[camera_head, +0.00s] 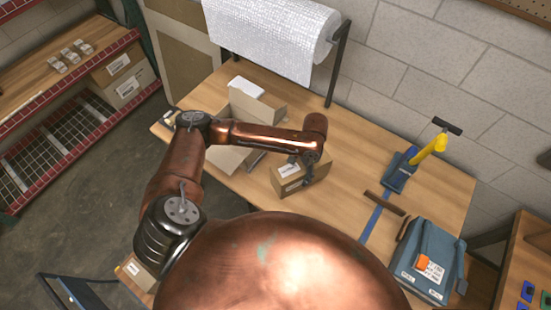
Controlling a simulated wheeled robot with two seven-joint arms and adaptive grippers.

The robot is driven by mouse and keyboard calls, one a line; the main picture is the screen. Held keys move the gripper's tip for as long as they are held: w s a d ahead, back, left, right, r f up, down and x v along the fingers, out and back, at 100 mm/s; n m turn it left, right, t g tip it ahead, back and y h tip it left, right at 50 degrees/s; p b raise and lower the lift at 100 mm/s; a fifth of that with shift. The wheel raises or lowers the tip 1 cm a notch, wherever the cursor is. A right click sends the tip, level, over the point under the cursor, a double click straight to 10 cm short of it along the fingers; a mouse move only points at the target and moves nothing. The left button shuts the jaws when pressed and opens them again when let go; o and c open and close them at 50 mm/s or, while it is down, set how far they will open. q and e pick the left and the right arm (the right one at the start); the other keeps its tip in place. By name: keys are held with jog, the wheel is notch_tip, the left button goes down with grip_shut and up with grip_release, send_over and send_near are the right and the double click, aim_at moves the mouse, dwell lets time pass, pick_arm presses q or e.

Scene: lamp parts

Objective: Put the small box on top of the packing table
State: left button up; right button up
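The packing table (345,208) has a wooden top that fills the middle of the view. A small brown cardboard box (290,184) with a white label is at its middle, and appears to rest on the top. My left arm reaches over from the left, and my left gripper (303,168) points down at this box. Its dark fingers overlap the box's upper part; whether they press on it is unclear. Another cardboard box (131,275) with a label shows at the lower left, partly hidden by my arm. My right gripper is not in view.
An open carton (258,104) stands on the table behind my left arm. A white roll (272,36) hangs at the back. A yellow-handled tool (432,148) and a blue-grey bag (428,255) are at the right. A red-edged shelf (75,92) stands at the left.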

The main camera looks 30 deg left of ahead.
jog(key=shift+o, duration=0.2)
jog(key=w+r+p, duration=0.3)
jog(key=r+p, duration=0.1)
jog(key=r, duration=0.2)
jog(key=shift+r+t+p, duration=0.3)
jog(key=shift+p, duration=0.1)
pick_arm(q)
jog(key=s+a+f+m, duration=0.2)
jog(key=a+m, duration=0.2)
jog(key=a, duration=0.5)
jog(key=shift+s+f+b, duration=0.15)
jog(key=shift+f+b, duration=3.1)
jog(key=shift+b, duration=0.85)
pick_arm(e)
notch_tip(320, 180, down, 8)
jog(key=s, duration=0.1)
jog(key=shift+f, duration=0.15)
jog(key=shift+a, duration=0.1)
pick_arm(q)
jog(key=shift+f, duration=0.55)
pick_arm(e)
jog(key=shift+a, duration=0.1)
pick_arm(q)
jog(key=o, duration=1.9)
jog(key=shift+s, duration=0.1)
jog(key=shift+o, duration=0.7)
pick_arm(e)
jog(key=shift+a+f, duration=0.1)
